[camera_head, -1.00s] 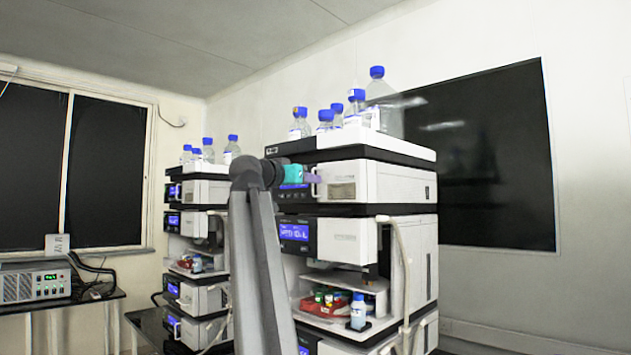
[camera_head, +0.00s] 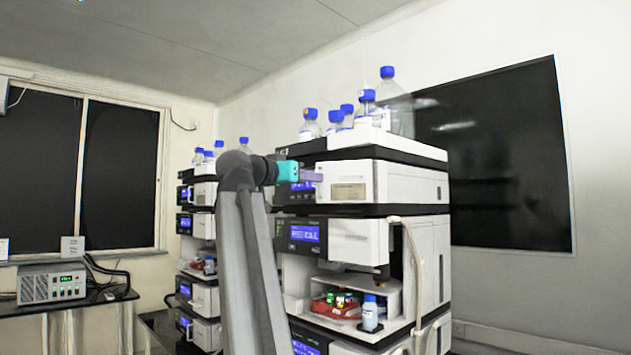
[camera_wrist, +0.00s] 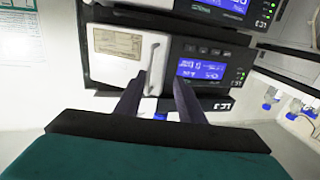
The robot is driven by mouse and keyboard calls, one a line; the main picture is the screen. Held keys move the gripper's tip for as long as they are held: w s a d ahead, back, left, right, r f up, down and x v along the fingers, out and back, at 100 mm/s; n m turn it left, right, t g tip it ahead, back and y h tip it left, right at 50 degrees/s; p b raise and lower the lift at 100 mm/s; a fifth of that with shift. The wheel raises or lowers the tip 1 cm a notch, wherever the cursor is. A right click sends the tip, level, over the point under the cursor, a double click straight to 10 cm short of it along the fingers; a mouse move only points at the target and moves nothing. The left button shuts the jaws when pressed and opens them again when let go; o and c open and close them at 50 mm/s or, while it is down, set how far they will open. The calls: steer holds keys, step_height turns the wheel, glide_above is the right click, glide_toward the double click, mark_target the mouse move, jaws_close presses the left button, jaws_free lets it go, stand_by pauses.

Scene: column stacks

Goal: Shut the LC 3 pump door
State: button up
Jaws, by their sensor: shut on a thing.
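The LC 3 pump is the top unit of the near stack, with a lit blue display (camera_head: 303,194); its LC 3 label (camera_wrist: 222,105) shows in the wrist view. Its white door (camera_head: 348,182) has a pale sticker and also shows in the wrist view (camera_wrist: 115,62). A white upright handle (camera_wrist: 153,66) is on the door's edge beside the display. My gripper (camera_head: 314,177) is at that handle, its fingers on either side of it in the wrist view (camera_wrist: 158,84), shut on it. The door looks nearly flush with the front; I cannot tell if a small gap remains.
Bottles with blue caps (camera_head: 387,95) stand on top of the stack. Below the pump are another unit with a display (camera_head: 305,233) and an open bay with a red tray (camera_head: 335,309). A second stack (camera_head: 202,223) stands behind, to the left.

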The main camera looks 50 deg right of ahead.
steer(key=a+p, duration=0.3)
steer(key=a, duration=0.3)
steer(key=shift+a, duration=0.35)
